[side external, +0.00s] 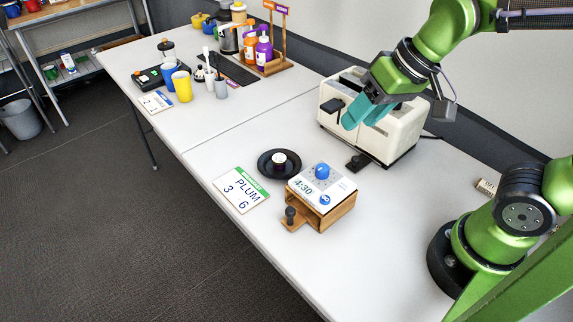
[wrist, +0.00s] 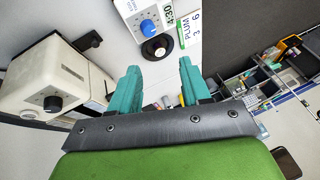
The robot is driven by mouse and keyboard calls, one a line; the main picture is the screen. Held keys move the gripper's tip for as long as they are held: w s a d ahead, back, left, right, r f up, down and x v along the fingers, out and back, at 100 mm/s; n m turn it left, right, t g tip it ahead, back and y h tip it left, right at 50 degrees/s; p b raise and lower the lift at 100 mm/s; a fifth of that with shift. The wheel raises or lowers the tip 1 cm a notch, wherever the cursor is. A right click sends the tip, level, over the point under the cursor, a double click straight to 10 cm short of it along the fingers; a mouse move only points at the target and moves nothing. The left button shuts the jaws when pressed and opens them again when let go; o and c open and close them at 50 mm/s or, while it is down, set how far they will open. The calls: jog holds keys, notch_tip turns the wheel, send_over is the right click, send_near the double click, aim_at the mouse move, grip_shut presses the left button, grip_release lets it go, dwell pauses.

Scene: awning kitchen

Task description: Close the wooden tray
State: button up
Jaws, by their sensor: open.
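The wooden tray (side external: 294,224) is a small drawer with a dark knob (side external: 290,213) at its front. It sticks out from a wooden box (side external: 337,212) near the table's front edge. A white timer panel with a blue dial (side external: 322,172) lies on top of the box. My gripper (side external: 366,112) is open and empty, with teal fingers beside the toaster, up and to the right of the box. Its fingers (wrist: 160,68) are apart in the wrist view, where I cannot make out the tray.
A cream toaster (side external: 402,127) with a black lever stands behind the box. A dark plate (side external: 265,164) with a small round item and a PLUM card (side external: 241,190) lie left of the box. Cups, bottles and a kettle stand farther back. The tabletop right of the box is clear.

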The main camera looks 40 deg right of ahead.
jog(key=s+d+m+t, duration=0.1)
jog(key=s+d, duration=0.1)
jog(key=n+g+h, duration=0.2)
jog(key=n+g, duration=0.4)
jog(key=n, duration=0.5)
send_over(294, 209)
jog(key=a, duration=0.4)
notch_tip(294, 209, down, 2)
jog(key=shift+n+h, duration=0.3)
jog(key=shift+n, duration=0.1)
notch_tip(294, 209, down, 16)
jog(key=shift+w+d+r, duration=0.1)
jog(key=d, duration=0.2)
jog(key=d+f, duration=0.1)
jog(key=shift+d, duration=0.4)
jog(key=a, duration=0.2)
jog(key=a+r, duration=0.1)
jog(key=a, duration=0.1)
notch_tip(294, 209, up, 16)
jog(key=s+d+r+m+t+y, duration=0.1)
jog(key=s+d+m+t, duration=0.2)
jog(key=d+m, duration=0.3)
jog(key=s+d+r+m+t+y, duration=0.1)
jog(key=s+d+m+t, duration=0.3)
jog(key=d, duration=0.9)
jog(key=r+m, duration=0.1)
jog(key=m, duration=0.1)
jog(key=shift+s+d+r+m, duration=0.15)
jog(key=shift+s+d+m, duration=0.1)
jog(key=shift+s+m, duration=0.15)
